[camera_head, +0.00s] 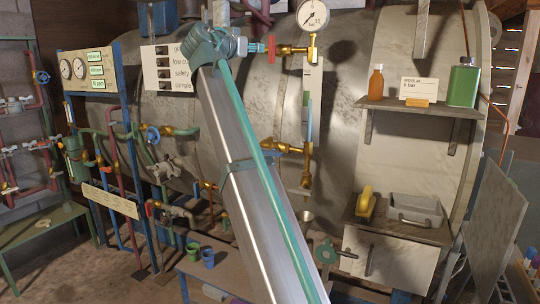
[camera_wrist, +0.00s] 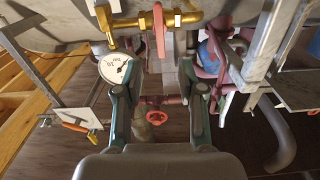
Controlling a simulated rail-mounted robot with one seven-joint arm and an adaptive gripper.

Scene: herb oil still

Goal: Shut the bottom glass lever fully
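The lower brass fitting (camera_head: 288,148) of the sight glass sits on the boiler front, right of my arm. A narrow blue strip (camera_head: 309,122) stands above it; I cannot tell whether it is the glass or a lever. The bottom lever is not clearly visible. The upper brass fitting (camera_head: 292,50) carries a red handle (camera_head: 271,49), also in the wrist view (camera_wrist: 158,30). My gripper (camera_head: 250,47) is close to the left of that upper fitting, well above the lower one. In the wrist view its teal fingers (camera_wrist: 160,92) are apart with nothing held between them.
A pressure gauge (camera_head: 312,15) stands above the upper fitting. A shelf (camera_head: 420,109) with bottles and a lower shelf (camera_head: 400,229) with a grey tray (camera_head: 415,209) are at the right. Valves and pipes crowd the left. A red handwheel (camera_wrist: 157,118) shows beyond my fingers.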

